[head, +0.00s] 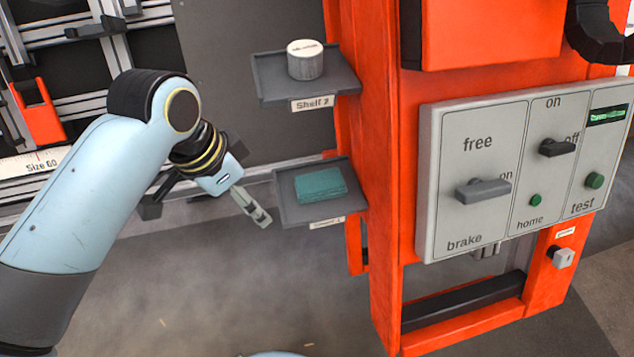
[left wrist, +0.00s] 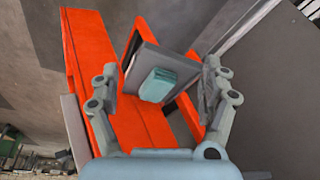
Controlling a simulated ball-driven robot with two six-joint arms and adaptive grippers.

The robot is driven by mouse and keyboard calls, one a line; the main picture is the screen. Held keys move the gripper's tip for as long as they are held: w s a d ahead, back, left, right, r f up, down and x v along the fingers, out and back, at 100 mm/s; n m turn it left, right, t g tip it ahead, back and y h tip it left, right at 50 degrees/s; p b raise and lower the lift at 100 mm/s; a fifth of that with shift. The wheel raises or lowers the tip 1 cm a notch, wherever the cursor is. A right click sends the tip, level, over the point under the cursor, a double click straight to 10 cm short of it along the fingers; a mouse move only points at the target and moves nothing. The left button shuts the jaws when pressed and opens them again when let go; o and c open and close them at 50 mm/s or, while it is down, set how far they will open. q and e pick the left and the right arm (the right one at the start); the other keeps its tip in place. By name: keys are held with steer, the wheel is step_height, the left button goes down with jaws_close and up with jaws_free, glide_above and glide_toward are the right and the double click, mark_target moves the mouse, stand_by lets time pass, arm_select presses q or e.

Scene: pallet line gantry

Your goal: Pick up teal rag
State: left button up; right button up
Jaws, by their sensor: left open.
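The teal rag (head: 320,185) lies folded flat on the lower grey shelf (head: 290,212) on the orange column. In the left wrist view the rag (left wrist: 158,85) shows between my open fingers, on the shelf plate (left wrist: 149,60). My left gripper (head: 262,217) is just left of the lower shelf in the head view, apart from the rag and empty. Its two fingers stand wide apart in the left wrist view (left wrist: 160,88). My right gripper is not in view.
The upper shelf (head: 274,85), labelled Shelf 2, holds a round grey tin (head: 305,62) above the rag's shelf. The orange column (head: 385,240) stands right of both shelves. A control panel (head: 437,185) with levers and buttons is on it. Floor left of the lower shelf is clear.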

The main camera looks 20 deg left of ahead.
mark_target(324, 181)
arm_select(q)
steer(key=w+d+m, duration=0.1)
steer(key=w+d, duration=0.1)
steer(key=w, duration=0.1)
steer(key=w+d+f+m+h, duration=0.1)
steer(key=w+d+m, duration=0.1)
steer(key=w, duration=0.2)
steer(key=w+d+m+h, duration=0.1)
steer(key=w+d, duration=0.1)
steer(key=w, duration=0.2)
steer(key=shift+d+f+m, duration=0.2)
steer(key=shift+d+m, duration=0.1)
steer(key=b+x, duration=0.1)
steer(key=x, duration=0.2)
steer(key=b+x, duration=0.2)
steer(key=x, duration=0.2)
steer(key=shift+w+d+f, duration=0.1)
steer(key=shift+w+d, duration=0.05)
steer(key=shift+w, duration=0.1)
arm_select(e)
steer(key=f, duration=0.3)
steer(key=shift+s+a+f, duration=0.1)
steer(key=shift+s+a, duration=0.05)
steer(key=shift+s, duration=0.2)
arm_select(q)
steer(key=shift+f, duration=0.15)
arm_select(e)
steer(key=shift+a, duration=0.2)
